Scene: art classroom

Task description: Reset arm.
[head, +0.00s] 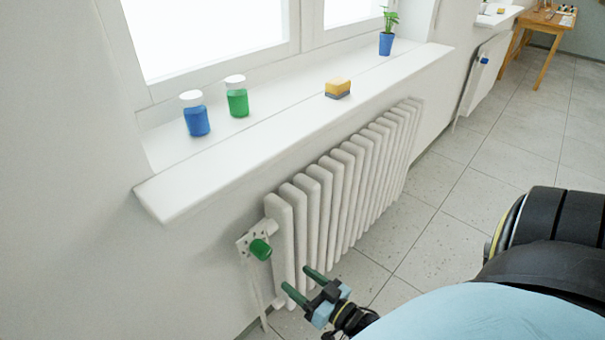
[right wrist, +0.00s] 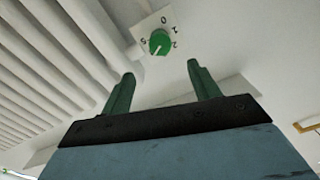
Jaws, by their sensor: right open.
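My right gripper (head: 305,283) is low in front of the left end of the white radiator (head: 340,180). Its two green fingers are apart with nothing between them; they also show in the right wrist view (right wrist: 162,90). A green radiator knob (head: 260,249) sits on a white dial plate at the radiator's left end. In the right wrist view the knob (right wrist: 159,42) is beyond the fingertips, with numbers around it and a pointer mark toward its lower left. The fingers are clear of the knob. My left gripper is not in view.
A white windowsill (head: 290,115) juts out above the radiator. It bears a blue jar (head: 196,120), a green jar (head: 238,102), a yellow and grey block (head: 338,88) and a potted plant (head: 386,42). Tiled floor (head: 480,165) lies free to the right; a wooden table (head: 540,28) stands far back.

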